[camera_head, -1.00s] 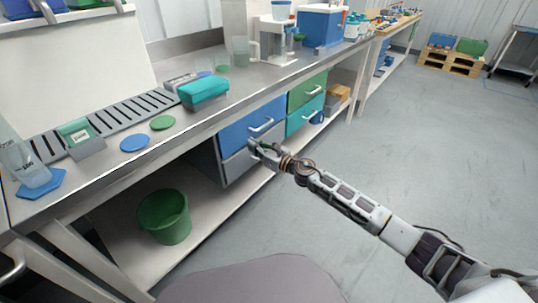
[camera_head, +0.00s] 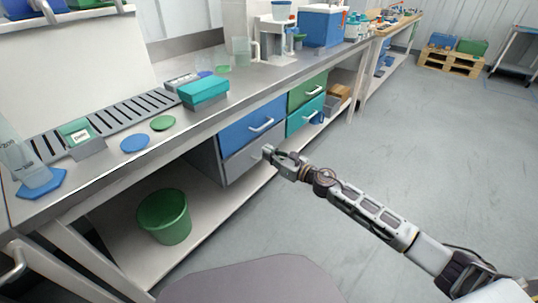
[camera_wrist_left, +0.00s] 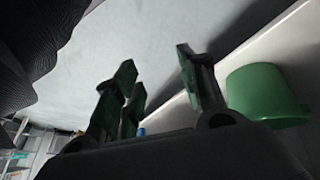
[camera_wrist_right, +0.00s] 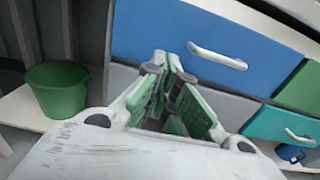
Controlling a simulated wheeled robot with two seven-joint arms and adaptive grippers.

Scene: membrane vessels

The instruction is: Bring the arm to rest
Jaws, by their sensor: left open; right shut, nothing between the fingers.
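My right arm reaches in from the lower right of the head view. Its gripper (camera_head: 268,152) is in front of the grey lower drawer (camera_head: 245,160), below the blue drawer (camera_head: 252,124). In the right wrist view the right gripper (camera_wrist_right: 172,58) is shut with nothing between its fingers, facing the drawer fronts. My left gripper (camera_wrist_left: 160,75) shows only in its own wrist view. It is open and empty, with the green bucket (camera_wrist_left: 262,92) to its right. The left arm is out of the head view.
The bench top (camera_head: 200,122) holds a teal box (camera_head: 204,90), a slotted rack (camera_head: 120,115), coloured discs and a jug. The green bucket stands on the lower shelf (camera_head: 215,215). The open floor (camera_head: 430,150) to the right is clear.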

